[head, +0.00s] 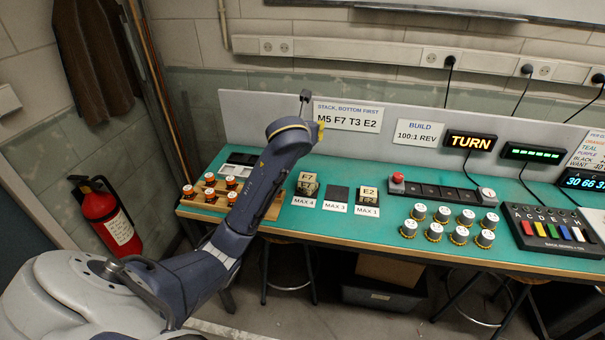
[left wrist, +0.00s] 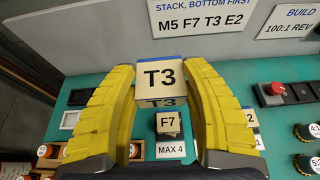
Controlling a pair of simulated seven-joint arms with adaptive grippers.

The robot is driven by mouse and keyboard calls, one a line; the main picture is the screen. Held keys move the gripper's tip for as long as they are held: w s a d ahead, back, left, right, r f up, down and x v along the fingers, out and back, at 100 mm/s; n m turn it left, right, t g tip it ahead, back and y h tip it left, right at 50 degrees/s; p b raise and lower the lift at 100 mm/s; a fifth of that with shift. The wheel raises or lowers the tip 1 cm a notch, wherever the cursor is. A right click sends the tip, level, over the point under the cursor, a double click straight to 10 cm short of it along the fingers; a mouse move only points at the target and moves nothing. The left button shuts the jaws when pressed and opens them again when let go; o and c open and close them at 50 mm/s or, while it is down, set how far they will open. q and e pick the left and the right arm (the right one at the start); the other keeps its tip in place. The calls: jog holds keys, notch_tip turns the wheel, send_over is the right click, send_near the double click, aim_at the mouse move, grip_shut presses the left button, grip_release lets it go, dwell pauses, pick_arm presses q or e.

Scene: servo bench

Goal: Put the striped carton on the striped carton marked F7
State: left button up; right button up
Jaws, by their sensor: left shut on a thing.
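The striped carton marked T3 (left wrist: 161,79) is between the two yellow fingers of my left gripper (left wrist: 160,70) in the left wrist view; the gripper is shut on it. In the head view only a bit of my left gripper (head: 321,131) shows past the arm, and the T3 carton is hidden there. The striped carton marked F7 (head: 308,178) stands at the MAX 4 label. In the left wrist view the F7 carton (left wrist: 168,123) shows below the held carton, apart from it. My right gripper is not in view.
A carton marked E2 (head: 369,193) stands at MAX 1. A dark empty square (head: 339,194) lies at MAX 3. A wooden rack (head: 215,199) with orange-based knobs is left of the F7 carton. A sign (head: 347,116) reads M5 F7 T3 E2.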

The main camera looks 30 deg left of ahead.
aim_at(307, 179)
pick_arm(q)
notch_tip(307, 179, down, 17)
jog(key=shift+r, duration=0.2)
dwell(0.4)
jog(key=shift+f, duration=0.15)
jog(key=o, duration=1.1)
jog(key=shift+o, duration=0.2)
jog(key=shift+s+d+r, duration=0.1)
jog(key=shift+s+r, duration=0.05)
jog(key=shift+r, duration=0.1)
jog(key=v, duration=1.1)
jog(key=shift+s, duration=0.25)
jog(key=shift+d+r, duration=0.1)
